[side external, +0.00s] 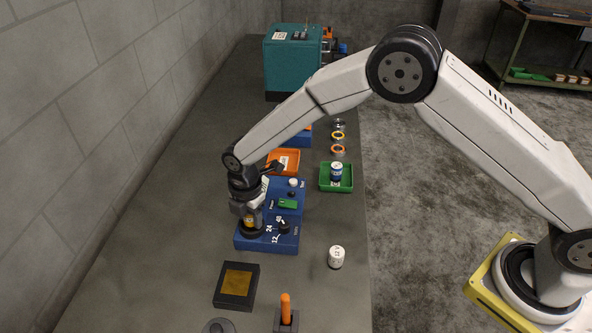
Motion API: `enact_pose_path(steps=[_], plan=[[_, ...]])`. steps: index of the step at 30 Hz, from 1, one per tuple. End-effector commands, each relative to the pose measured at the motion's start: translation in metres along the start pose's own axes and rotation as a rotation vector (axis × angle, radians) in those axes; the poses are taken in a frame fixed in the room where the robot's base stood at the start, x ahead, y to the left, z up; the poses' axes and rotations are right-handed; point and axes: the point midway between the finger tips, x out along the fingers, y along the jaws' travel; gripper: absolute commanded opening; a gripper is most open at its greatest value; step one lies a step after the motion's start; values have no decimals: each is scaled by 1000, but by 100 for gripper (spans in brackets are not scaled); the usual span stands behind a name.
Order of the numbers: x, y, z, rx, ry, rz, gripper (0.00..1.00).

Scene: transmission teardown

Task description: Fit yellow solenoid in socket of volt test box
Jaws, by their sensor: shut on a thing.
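The blue volt test box (268,243) lies on the bench below my gripper. It has a black dial marked 12, 24 and 48, a green display, and a white knob or button. My gripper (250,216) points down over the box's left part and is shut on the yellow solenoid (257,218), of which only a small part shows. A dark round socket (252,233) shows directly under it. I cannot tell whether the solenoid is inside the socket or just above it, as the gripper hides most of it.
A white cylinder (336,258) stands right of the box. A green tray (346,184) holds a blue-and-white cylinder. An orange tray (290,156) lies behind. A black block with a gold top (237,283) and an orange-handled tool (286,308) are in front. A teal machine (291,52) stands far back.

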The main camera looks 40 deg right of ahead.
Motion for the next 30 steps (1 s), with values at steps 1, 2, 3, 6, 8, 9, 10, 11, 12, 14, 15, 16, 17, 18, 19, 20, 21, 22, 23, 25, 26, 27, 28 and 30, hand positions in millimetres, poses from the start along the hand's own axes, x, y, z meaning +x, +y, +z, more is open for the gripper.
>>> enact_pose_path(steps=[1,2,3,6,8,9,10,11,12,14,15,16,17,18,19,20,21,22,23,25,26,27,28,30], plan=[[1,0,0,0,0,1,0],[1,0,0,0,0,1,0],[2,0,0,0,0,1,0],[3,1,0,0,0,2,62],[3,0,0,0,0,2,81],[3,0,0,0,0,1,90],[3,0,0,0,0,1,90],[3,0,0,0,0,1,90],[3,0,0,0,0,1,90],[3,0,0,0,0,1,90],[3,0,0,0,0,1,90],[4,0,0,0,0,-1,96],[4,0,0,0,0,-1,100],[4,0,0,0,0,-1,100],[4,0,0,0,0,-1,100],[4,0,0,0,0,-1,100],[4,0,0,0,0,-1,100],[4,0,0,0,0,-1,100],[3,0,0,0,0,0,100],[3,0,0,0,0,0,100],[2,0,0,0,0,0,100],[2,0,0,0,0,0,100],[1,0,0,0,0,0,100],[-2,0,0,0,0,0,100]])
